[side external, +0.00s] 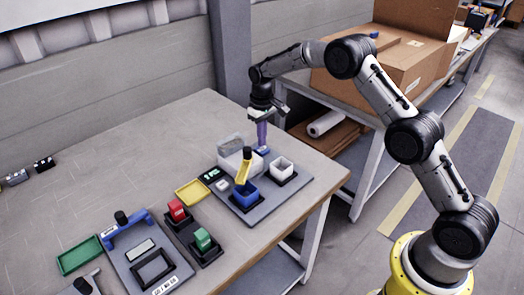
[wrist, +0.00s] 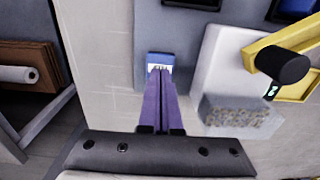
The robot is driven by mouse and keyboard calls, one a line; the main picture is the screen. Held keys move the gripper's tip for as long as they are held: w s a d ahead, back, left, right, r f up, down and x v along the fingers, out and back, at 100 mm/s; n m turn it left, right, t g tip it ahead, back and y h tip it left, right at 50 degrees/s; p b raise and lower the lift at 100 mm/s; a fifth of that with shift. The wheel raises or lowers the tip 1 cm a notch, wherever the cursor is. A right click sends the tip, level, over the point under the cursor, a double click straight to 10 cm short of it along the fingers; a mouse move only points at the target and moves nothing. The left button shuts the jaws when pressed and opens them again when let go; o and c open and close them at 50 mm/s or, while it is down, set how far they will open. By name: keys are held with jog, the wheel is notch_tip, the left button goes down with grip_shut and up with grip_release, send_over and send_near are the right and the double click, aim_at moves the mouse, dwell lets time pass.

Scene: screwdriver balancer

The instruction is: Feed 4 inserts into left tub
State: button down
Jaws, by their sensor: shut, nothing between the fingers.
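In the side view a blue tub (side external: 246,193) and a white tub (side external: 281,168) stand side by side on a grey base plate, the blue one farther left. A white feeder body (side external: 238,162) stands behind them, and a yellow arm with a black knob (side external: 243,170) reaches over the blue tub. In the wrist view a clear hopper (wrist: 240,118) holds small grey pieces, perhaps the inserts; single ones cannot be told apart. My gripper (side external: 262,146) has purple fingers pointing down, shut and empty, beside the feeder. In the wrist view its fingertips (wrist: 160,72) appear near a blue labelled block (wrist: 160,59).
A yellow tray (side external: 191,192), a red block (side external: 177,209) and a green block (side external: 202,239) are left of the plate. A green tray (side external: 79,255) lies farther left. The table's right edge is close to the plate; the table's back area is clear.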

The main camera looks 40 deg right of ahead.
jog(key=shift+f, duration=1)
dwell(1.1)
jog(key=shift+r, duration=3.55)
notch_tip(320, 180, up, 6)
send_over(262, 149)
jog(key=shift+f, duration=5.55)
jog(key=shift+f, duration=0.15)
